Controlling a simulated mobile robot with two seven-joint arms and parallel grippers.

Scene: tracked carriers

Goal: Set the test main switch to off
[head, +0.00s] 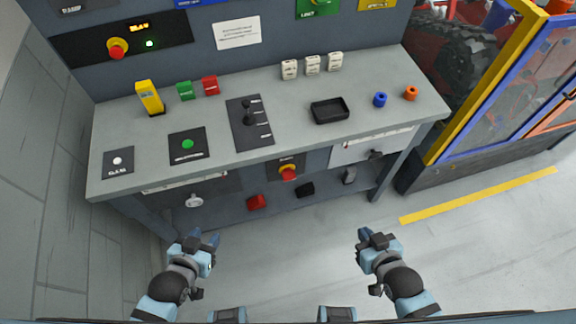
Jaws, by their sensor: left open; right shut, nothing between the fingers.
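A second red knob on yellow (118,48) is on the dark upper left panel beside a lit green lamp (150,43). The labels are too small to read, so I cannot tell which one is the test main switch. My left gripper (206,238) is open and empty, low in front of the bench. My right gripper (366,237) is shut and empty, to the right. Both are apart from the bench and its controls.
The grey worktop (225,160) carries a lever plate (250,124), a green button (188,144), a white button (117,161), a black tray (330,110) and small blocks. Red (257,202) and black pedals (305,190) are below. Floor in front is free. A yellow-framed barrier (480,90) stands right.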

